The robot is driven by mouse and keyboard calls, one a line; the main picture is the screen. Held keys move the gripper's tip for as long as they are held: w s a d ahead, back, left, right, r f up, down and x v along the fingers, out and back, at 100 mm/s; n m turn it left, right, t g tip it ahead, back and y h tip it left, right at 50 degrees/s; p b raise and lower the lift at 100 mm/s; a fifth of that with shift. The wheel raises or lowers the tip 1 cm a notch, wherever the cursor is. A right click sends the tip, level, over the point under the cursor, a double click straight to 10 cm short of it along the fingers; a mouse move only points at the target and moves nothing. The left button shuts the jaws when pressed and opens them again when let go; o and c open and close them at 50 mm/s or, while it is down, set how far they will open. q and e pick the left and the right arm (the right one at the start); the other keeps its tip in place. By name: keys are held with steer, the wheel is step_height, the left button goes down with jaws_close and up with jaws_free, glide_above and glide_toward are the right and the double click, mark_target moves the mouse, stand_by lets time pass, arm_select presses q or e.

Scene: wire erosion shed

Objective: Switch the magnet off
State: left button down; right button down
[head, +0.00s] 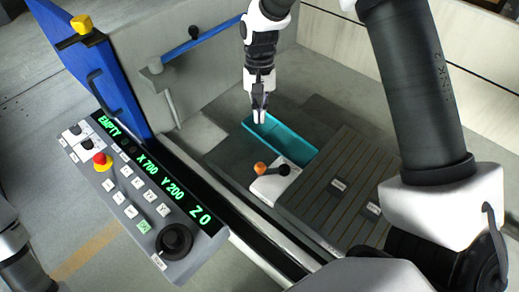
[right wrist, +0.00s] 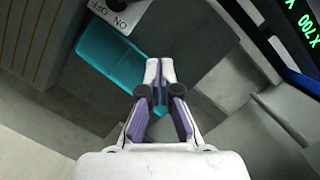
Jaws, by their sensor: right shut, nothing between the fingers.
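The magnet's switch is a small white box (head: 272,188) beside a dark ribbed plate (head: 345,160). It has a lever with an orange knob (head: 260,168) on its left and a black round part (head: 283,170) on its right. In the right wrist view, the white box (right wrist: 118,12) shows the words ON and OFF at the top edge; the lever is out of that frame. My left gripper is not in view.
A teal tray (head: 292,138) lies beside the ribbed plate. Small labelled pieces (head: 338,185) lie on the plate. A control panel (head: 150,195) at left reads EMPTY, X700, Y200, Z0 and has a red button (head: 102,161). A blue door (head: 105,70) stands behind it.

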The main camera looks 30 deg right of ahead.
mark_target(273, 168)
steer(key=x, duration=0.2)
steer(key=p+x, duration=0.1)
steer(key=x, duration=0.2)
steer(key=p+x, duration=0.1)
steer(key=x, duration=0.2)
steer(key=shift+s+d+f, duration=0.1)
steer(key=shift+s+d, duration=0.05)
steer(key=shift+s, duration=0.2)
steer(key=shift+s+a+f+p, duration=0.2)
steer(key=shift+s+a+p, duration=0.45)
steer(key=shift+s, duration=0.2)
steer(key=shift+s+a, duration=0.2)
steer(key=shift+s, duration=0.15)
steer(key=shift+s+a, duration=0.15)
steer(key=shift+s, duration=0.25)
steer(key=shift+w, duration=0.1)
steer(key=shift+w+f, duration=0.1)
